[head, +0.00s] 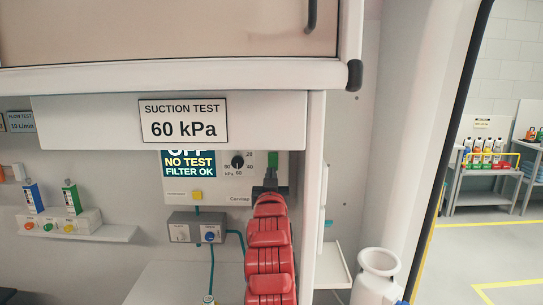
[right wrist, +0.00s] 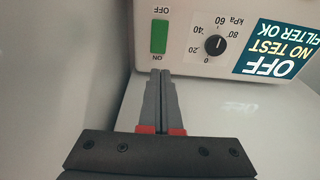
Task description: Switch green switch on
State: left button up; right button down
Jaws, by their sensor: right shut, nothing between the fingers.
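The green switch (right wrist: 159,37) is a tall green rocker on the front of the white suction unit (right wrist: 192,12). In the right wrist view, which shows the unit upside down, OFF is printed above it and ON below it. My right gripper (right wrist: 161,76) is shut and empty, its grey fingertips just below the ON label; I cannot tell whether they touch the panel. The unit's screen (head: 188,163) reads OFF, NO TEST, FILTER OK. My left gripper is not in view.
A black dial (head: 238,161) sits beside the switch. Below the unit are a grey box with a blue knob (head: 210,236) and teal hoses. A SUCTION TEST 60 kPa sign (head: 183,120) is on the overhanging panel above. A wall stands close beside the gripper.

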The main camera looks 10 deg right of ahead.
aim_at(272, 154)
jog(key=p+x, duration=0.3)
jog(key=x, duration=0.5)
jog(key=shift+w+r, duration=0.15)
jog(key=shift+w, duration=0.3)
jog(key=shift+d, duration=0.1)
jog(key=shift+w+r+b, duration=0.1)
jog(key=shift+w+b, duration=0.1)
jog(key=shift+b, duration=0.3)
jog(key=shift+w+r+g, duration=0.1)
jog(key=shift+g, duration=0.3)
